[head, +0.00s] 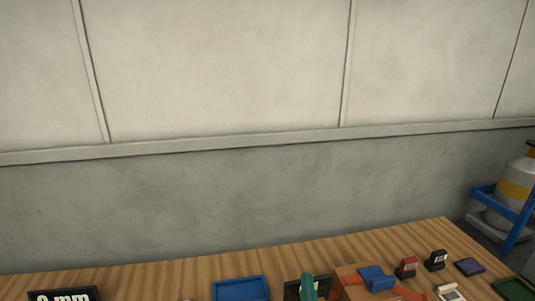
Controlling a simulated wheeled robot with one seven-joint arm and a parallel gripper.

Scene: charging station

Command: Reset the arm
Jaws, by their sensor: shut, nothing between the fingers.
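My gripper and arm do not show in the head view. The view takes in mostly a wall and the far strip of a wooden table (165,279) along the bottom edge. Where my gripper is relative to the table is out of the picture.
A gas cylinder (512,195) in a blue frame stands right. The wall (220,200) is bare.

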